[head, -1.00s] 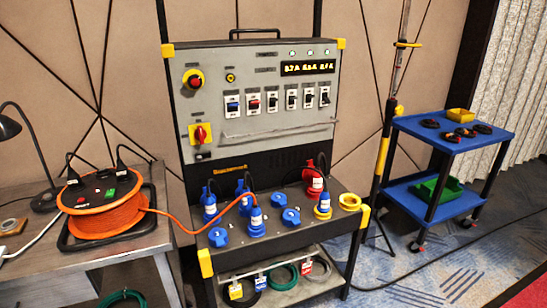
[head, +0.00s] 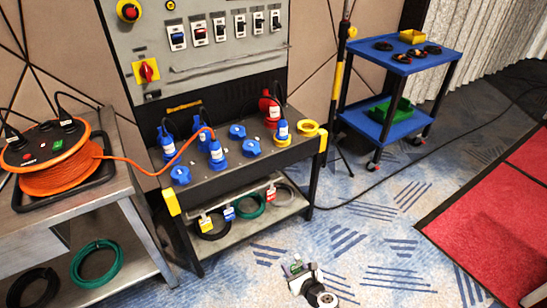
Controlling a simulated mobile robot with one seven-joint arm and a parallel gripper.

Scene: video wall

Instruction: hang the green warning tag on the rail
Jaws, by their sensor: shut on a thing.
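My gripper (head: 297,268) is at the bottom middle of the head view, over the patterned carpet in front of the panel stand. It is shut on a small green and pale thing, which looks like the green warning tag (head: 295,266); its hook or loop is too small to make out. A thin grey rail (head: 228,61) runs across the lower front of the switch panel (head: 205,80), below the row of switches. Nothing is seen hanging on it. My gripper is well apart from the rail, lower in the picture and to its right.
Blue and red plugs (head: 216,153) stand on the ledge below the panel. Coiled cables with coloured tags (head: 230,213) are on its lower shelf. An orange cable reel (head: 60,173) stands left, its cord crossing to the ledge. A stand and a blue trolley (head: 385,120) are right.

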